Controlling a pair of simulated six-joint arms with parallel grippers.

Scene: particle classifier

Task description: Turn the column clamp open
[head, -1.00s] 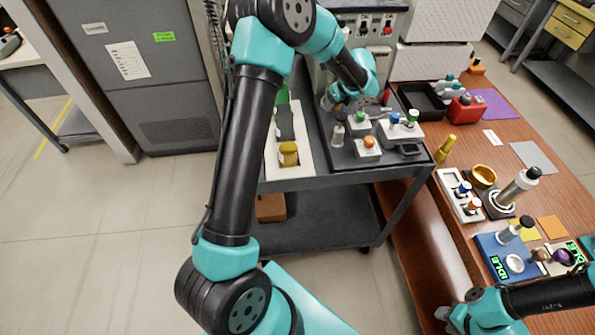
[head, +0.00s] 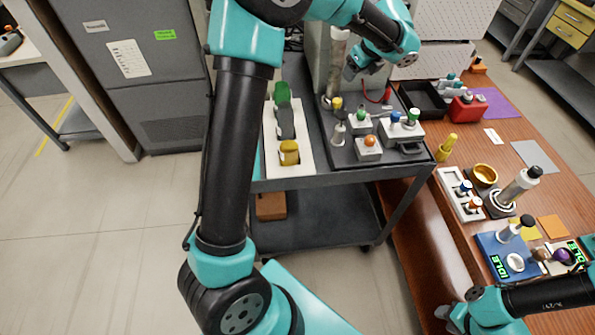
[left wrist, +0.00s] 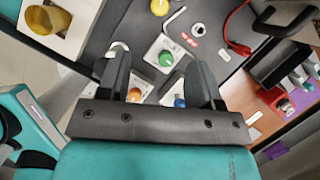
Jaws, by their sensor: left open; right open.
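A pale upright column (head: 338,55) stands on the dark cart in the head view, with a yellow knob (head: 336,103) at its foot. The yellow knob also shows at the top of the left wrist view (left wrist: 160,7). I cannot make out a separate column clamp; my left arm hides part of that area. My left gripper (head: 354,72) is just right of the column, apart from it. In the left wrist view its two dark fingers (left wrist: 160,75) are spread and empty above the cart top. My right gripper (head: 447,317) is low at the right, beside the wooden bench.
Button boxes with green (head: 360,115), orange (head: 369,141) and blue (head: 395,117) tops stand on the cart near the column. A white rack (head: 297,165) holds a yellow cup (head: 289,152). A red cable (left wrist: 238,25) curves nearby. A black bin (head: 425,100) stands on the bench.

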